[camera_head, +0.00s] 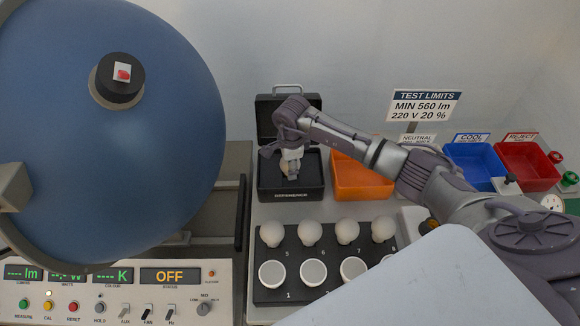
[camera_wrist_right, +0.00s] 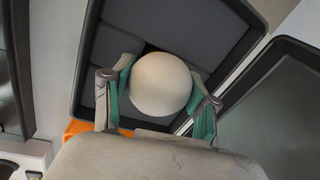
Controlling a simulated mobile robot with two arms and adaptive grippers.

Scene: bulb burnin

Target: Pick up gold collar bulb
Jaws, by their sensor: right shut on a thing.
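My right gripper (camera_head: 291,155) is over the open black reference case (camera_head: 302,190). In the right wrist view its two green-padded fingers (camera_wrist_right: 160,100) are closed on either side of a pale round bulb (camera_wrist_right: 161,84). Part of that bulb also shows below the gripper in the head view (camera_head: 288,169), inside the case outline. The bulb's collar is hidden, so I cannot see its colour. I cannot tell whether the bulb touches the case. My left gripper is not in view.
A black bulb rack (camera_head: 262,250) holds several white bulbs in front of the case. An orange bin (camera_head: 362,178), blue bin (camera_head: 473,163) and red bin (camera_head: 527,164) stand to the right. A large blue sphere (camera_head: 170,150) and its control panel (camera_head: 120,290) fill the left.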

